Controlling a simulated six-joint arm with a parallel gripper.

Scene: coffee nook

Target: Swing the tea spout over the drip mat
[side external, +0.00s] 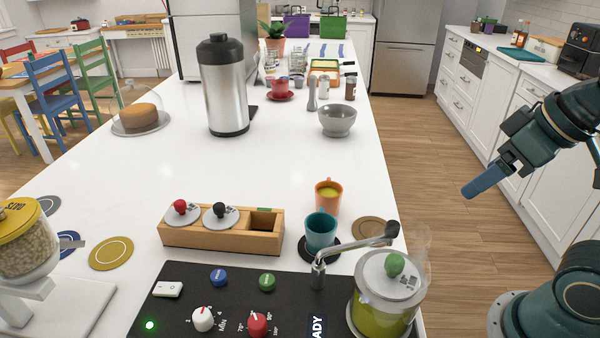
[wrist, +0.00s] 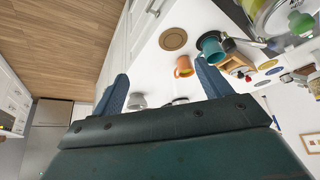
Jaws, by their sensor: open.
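The tea spout (side external: 352,252) is a thin metal arm on a short post at the black panel's back edge. It reaches right, ending in a black tip near the glass jar of green liquid (side external: 385,295). It also shows in the wrist view (wrist: 250,42). A brown round mat (side external: 370,231) lies bare behind the spout; a black round mat (side external: 333,253) lies under a teal cup (side external: 321,230). I cannot tell which is the drip mat. My gripper (side external: 468,192) is open and empty, right of the counter and apart from the spout; its blue fingers show in the wrist view (wrist: 161,70).
An orange cup (side external: 328,196) stands behind the teal cup. A wooden box (side external: 222,236) with red and black knobbed lids is to the left. The black panel (side external: 185,312) carries knobs and buttons. A steel flask (side external: 226,90) and grey bowl (side external: 338,121) stand farther back.

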